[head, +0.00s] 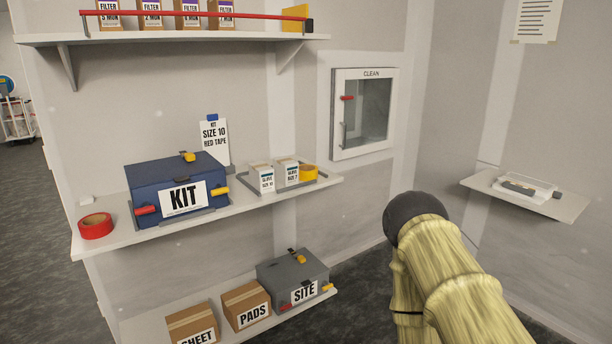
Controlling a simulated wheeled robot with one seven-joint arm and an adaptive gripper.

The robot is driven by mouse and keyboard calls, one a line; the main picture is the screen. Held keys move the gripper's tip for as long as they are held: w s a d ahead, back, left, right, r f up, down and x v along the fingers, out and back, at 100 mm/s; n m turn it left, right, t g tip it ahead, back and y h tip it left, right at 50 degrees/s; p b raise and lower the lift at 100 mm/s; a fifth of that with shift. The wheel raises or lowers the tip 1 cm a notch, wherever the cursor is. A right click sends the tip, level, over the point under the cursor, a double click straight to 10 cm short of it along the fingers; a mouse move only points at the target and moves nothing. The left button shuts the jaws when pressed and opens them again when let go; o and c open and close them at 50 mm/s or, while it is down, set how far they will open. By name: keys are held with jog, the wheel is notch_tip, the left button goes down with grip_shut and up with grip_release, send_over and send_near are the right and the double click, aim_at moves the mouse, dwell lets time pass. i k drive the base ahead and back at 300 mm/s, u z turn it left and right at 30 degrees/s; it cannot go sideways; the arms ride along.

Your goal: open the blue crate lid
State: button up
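The blue crate (147,191), labelled KIT, stands on the middle shelf at the left of the head view. Its lid (160,168) looks closed and has a small yellow-and-black fitting (188,156) on top. A red handle-like piece (146,210) is at the front left and a yellow one (219,190) at the front right. My arm, in a pale yellow sleeve with a dark rounded part, is at the lower right, well apart from the crate. No gripper fingers show.
Red tape (95,226) lies left of the crate. A tray of small boxes (312,181) is to its right, with a sign (214,140) behind. The upper shelf (180,38) is overhead. A grey SITE crate (275,285) and cartons (245,304) are below.

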aim_at(177, 170)
jog(key=k, duration=0.35)
jog(key=u, duration=0.95)
jog(key=i, duration=0.75)
